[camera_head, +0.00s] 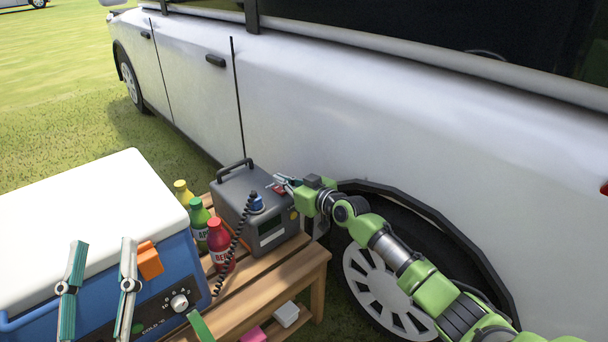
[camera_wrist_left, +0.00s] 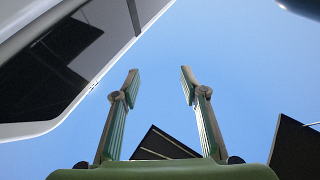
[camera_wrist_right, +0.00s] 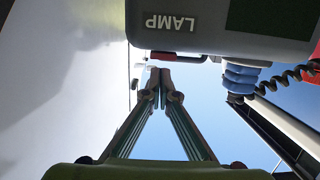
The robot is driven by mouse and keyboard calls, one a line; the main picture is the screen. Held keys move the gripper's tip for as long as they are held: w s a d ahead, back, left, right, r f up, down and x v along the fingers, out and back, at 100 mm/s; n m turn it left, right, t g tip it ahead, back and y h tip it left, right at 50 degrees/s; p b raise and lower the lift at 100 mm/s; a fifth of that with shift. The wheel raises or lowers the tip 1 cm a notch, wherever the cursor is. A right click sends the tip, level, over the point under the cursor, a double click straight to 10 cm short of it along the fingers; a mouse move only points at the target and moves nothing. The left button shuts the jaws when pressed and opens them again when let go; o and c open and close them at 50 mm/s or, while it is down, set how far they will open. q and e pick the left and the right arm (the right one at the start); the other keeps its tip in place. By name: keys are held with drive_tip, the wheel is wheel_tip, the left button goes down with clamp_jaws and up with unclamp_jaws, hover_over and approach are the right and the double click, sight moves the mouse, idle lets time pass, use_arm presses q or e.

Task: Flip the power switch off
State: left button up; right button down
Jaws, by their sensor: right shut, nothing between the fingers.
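A grey power box (camera_head: 240,205) with a black handle stands on the wooden table beside the van. Its red switch (camera_head: 279,189) is on the top near the right edge, partly hidden by my right gripper. In the right wrist view a red part (camera_wrist_right: 180,57) shows at the box's edge, by the "LAMP" label (camera_wrist_right: 170,22). My right gripper (camera_head: 281,181) is shut and empty, its tips at or very near the switch; I cannot tell whether they touch. My left gripper (camera_head: 102,262) is open and empty in front of the cooler; it also shows in the left wrist view (camera_wrist_left: 160,80).
A blue cooler with a white lid (camera_head: 90,215) stands at left. Yellow (camera_head: 183,192), green (camera_head: 199,218) and red (camera_head: 220,245) bottles stand between cooler and box. A blue plug (camera_head: 256,203) with a coiled cord sits on the box. The white van (camera_head: 330,110) is close behind.

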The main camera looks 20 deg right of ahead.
wheel_tip(320, 180, up, 2)
drive_tip(key=shift+w+a+p, duration=0.1)
drive_tip(key=shift+p, duration=0.65)
use_arm(q)
wheel_tip(320, 180, down, 13)
drive_tip(key=w+a+g+y+p, duration=0.1)
drive_tip(key=w+g+y, duration=0.15)
drive_tip(key=g, duration=0.45)
use_arm(e)
drive_tip(key=shift+v, duration=1.05)
use_arm(q)
drive_tip(key=s+a+f+g+y+p, duration=0.2)
drive_tip(key=s+a+f+g, duration=0.2)
drive_tip(key=s+f+g, duration=0.4)
wheel_tip(320, 180, down, 5)
drive_tip(key=shift+s+f+n+p, duration=0.1)
drive_tip(key=shift+s+n+p, duration=0.3)
drive_tip(key=shift+s, duration=0.6)
use_arm(e)
drive_tip(key=r+v, duration=0.1)
drive_tip(key=v, duration=0.6)
drive_tip(key=shift+s+r, duration=0.2)
drive_tip(key=shift+r, duration=0.2)
use_arm(q)
drive_tip(key=shift+y, duration=0.25)
